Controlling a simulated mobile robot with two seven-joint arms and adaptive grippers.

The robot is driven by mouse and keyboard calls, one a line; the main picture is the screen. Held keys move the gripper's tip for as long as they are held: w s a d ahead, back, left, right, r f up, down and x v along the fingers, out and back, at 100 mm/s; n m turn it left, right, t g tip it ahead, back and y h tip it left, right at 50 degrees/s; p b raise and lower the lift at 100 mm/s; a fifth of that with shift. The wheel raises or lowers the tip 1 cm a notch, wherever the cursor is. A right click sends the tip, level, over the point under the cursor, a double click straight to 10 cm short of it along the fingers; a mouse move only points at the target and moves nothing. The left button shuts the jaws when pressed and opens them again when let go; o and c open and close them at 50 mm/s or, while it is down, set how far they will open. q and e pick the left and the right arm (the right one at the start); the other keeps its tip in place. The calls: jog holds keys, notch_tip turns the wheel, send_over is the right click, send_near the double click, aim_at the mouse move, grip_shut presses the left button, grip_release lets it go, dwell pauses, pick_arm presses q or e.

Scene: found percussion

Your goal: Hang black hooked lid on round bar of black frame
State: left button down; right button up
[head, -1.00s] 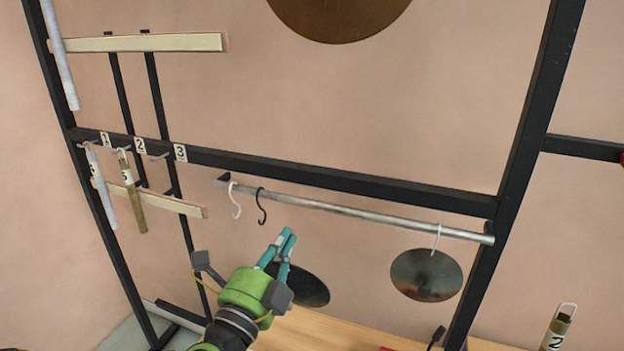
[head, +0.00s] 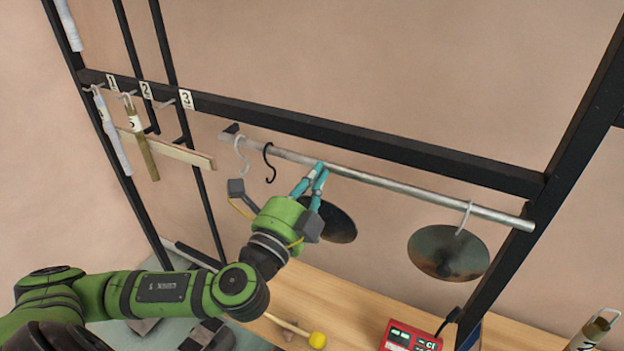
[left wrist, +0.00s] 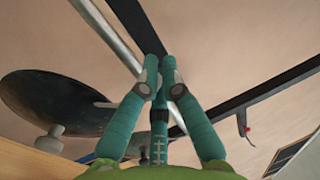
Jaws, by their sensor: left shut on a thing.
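The black lid (head: 336,223), a dark round disc, hangs tilted just below and right of my left gripper (head: 318,168). The gripper's teal fingers are shut on its hook, which they mostly hide. The lid also shows at the left of the left wrist view (left wrist: 55,98), beside the fingers (left wrist: 160,62). The fingertips appear at the round metal bar (head: 390,183) of the black frame (head: 420,163), overlapping its lower edge. I cannot tell whether the hook touches the bar. My right gripper is out of view.
An empty black hook (head: 269,163) and an empty white hook (head: 241,150) hang on the bar's left part. Another dark lid (head: 448,253) hangs from a white hook at the right. Between them the bar is bare. A red device (head: 408,338) and a yellow-headed mallet (head: 317,340) lie on the wooden table (head: 355,298) below.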

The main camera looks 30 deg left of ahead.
aim_at(334, 165)
pick_arm(q)
jog(key=shift+w+r, duration=0.15)
jog(key=shift+w, duration=0.55)
jog(key=shift+w+a, duration=0.1)
jog(key=shift+w, duration=0.25)
jog(key=shift+f+x, duration=0.2)
jog(key=shift+x, duration=0.75)
jog(key=shift+f+x, duration=0.2)
jog(key=shift+x, duration=0.75)
jog(key=shift+f+x, duration=0.2)
jog(key=shift+x, duration=0.75)
jog(key=shift+a+f+b, duration=0.1)
jog(key=shift+f+b, duration=0.4)
jog(key=shift+b, duration=0.2)
jog(key=shift+w+f, duration=0.2)
jog(key=shift+f, duration=0.25)
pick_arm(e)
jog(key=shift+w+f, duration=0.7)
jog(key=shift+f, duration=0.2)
